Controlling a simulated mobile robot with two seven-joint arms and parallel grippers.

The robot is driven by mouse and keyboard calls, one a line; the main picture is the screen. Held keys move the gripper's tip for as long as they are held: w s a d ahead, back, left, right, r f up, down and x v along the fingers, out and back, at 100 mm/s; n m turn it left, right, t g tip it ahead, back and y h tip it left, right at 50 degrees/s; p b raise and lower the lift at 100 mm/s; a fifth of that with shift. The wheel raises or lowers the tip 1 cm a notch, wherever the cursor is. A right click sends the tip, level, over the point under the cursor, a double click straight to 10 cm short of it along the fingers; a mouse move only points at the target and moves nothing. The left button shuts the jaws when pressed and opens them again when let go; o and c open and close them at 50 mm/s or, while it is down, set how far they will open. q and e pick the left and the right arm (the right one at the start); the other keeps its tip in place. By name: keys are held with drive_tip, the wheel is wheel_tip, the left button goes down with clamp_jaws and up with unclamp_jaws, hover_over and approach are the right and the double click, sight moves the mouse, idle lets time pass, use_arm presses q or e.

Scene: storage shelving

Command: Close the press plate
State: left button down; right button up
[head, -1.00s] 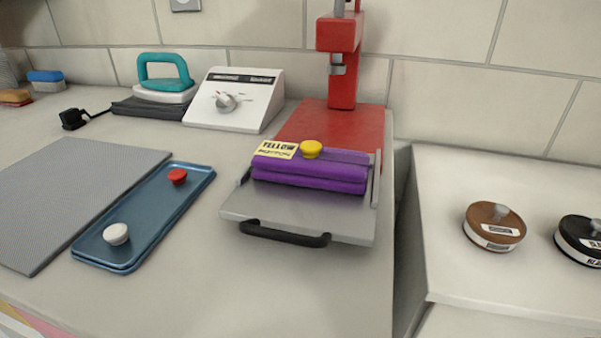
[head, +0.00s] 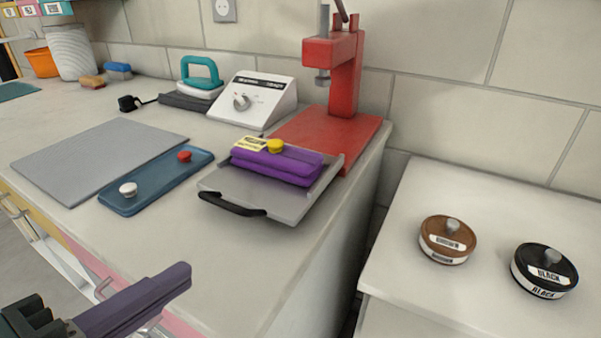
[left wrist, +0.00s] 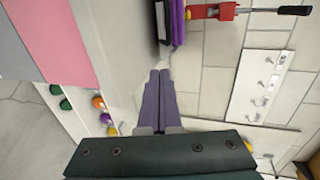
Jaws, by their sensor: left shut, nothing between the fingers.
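The red press (head: 345,75) stands at the back of the counter on a red base. Its grey plate (head: 285,203) with a black handle (head: 232,205) sticks out in front of the base. Folded purple cloth (head: 290,167) lies on the plate, with a yellow button (head: 275,146) and a label on top. My left gripper (head: 185,275) is shut and empty, in front of the counter, apart from the plate and handle. In the left wrist view its fingers (left wrist: 160,80) are together, and purple cloth (left wrist: 178,22) shows at the top edge. My right gripper is not seen.
A blue tray (head: 148,197) with a white and a red button lies left of the plate, beside a grey mat (head: 90,155). A white control box (head: 252,100) and teal iron (head: 200,75) stand behind. Brown (head: 447,240) and black (head: 544,270) lidded tins stand on the right-hand surface.

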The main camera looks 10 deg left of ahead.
use_arm(q)
approach(273, 206)
drive_tip(key=x, duration=0.4)
drive_tip(key=shift+f+b, duration=0.1)
drive_tip(key=shift+b, duration=0.2)
drive_tip(key=shift+w+d, duration=0.25)
drive_tip(key=shift+w, duration=0.3)
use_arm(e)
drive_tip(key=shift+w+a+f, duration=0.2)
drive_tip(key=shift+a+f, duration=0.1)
use_arm(q)
drive_tip(key=shift+w, duration=0.1)
